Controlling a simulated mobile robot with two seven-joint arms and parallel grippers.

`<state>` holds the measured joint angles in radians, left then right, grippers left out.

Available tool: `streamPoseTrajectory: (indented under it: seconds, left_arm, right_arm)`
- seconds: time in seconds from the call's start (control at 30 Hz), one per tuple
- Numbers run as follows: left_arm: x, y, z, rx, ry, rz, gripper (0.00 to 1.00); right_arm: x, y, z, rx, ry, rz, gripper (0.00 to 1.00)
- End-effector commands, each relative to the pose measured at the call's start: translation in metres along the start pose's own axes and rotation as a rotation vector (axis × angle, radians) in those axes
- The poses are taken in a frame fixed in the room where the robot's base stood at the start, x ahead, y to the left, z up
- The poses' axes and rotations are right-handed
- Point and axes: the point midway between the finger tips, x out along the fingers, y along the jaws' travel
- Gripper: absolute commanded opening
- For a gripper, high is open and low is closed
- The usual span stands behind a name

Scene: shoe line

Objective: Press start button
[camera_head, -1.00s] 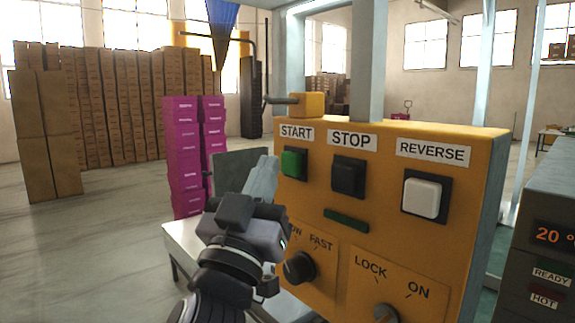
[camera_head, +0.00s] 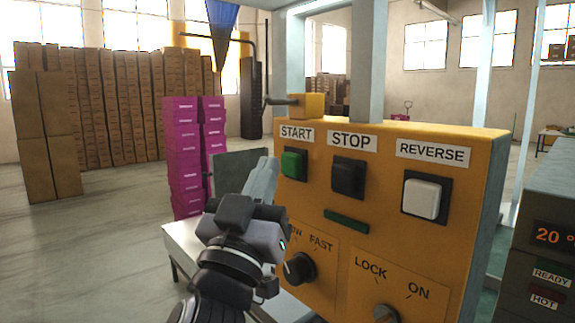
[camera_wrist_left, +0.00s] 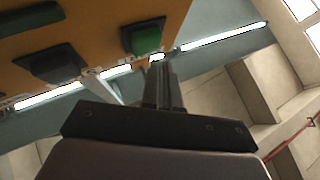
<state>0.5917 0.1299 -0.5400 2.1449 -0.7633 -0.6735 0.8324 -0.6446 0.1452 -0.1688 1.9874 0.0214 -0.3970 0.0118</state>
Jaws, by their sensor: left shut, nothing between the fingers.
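The green start button (camera_head: 293,163) sits in a dark square frame under the START label (camera_head: 297,133) on the yellow panel (camera_head: 462,210). It also shows in the left wrist view (camera_wrist_left: 146,39). My left gripper (camera_head: 266,170) is just left of the button in the head view. In the left wrist view its fingers (camera_wrist_left: 161,68) are together and empty, and their tips lie close beside the button's frame. I cannot tell from these views whether they touch the panel. My right gripper is not in view.
A black button (camera_head: 348,176) under STOP and a white button (camera_head: 422,198) under REVERSE are to the right. A speed knob (camera_head: 299,268) and a lock switch (camera_head: 386,313) sit lower. Magenta boxes (camera_head: 185,160) stand behind on the left. Open floor lies at far left.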

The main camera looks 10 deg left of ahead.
Motion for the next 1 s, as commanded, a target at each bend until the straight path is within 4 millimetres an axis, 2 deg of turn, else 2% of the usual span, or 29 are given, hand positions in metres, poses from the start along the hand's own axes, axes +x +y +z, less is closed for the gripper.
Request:
streamPoseTrajectory:
  seconds: [1.0]
  left_arm:
    - [0.006, 0.0045, 0.0043, 0.0, 0.001, 0.0, 0.0]
  right_arm:
    - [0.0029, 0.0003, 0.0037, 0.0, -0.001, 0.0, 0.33]
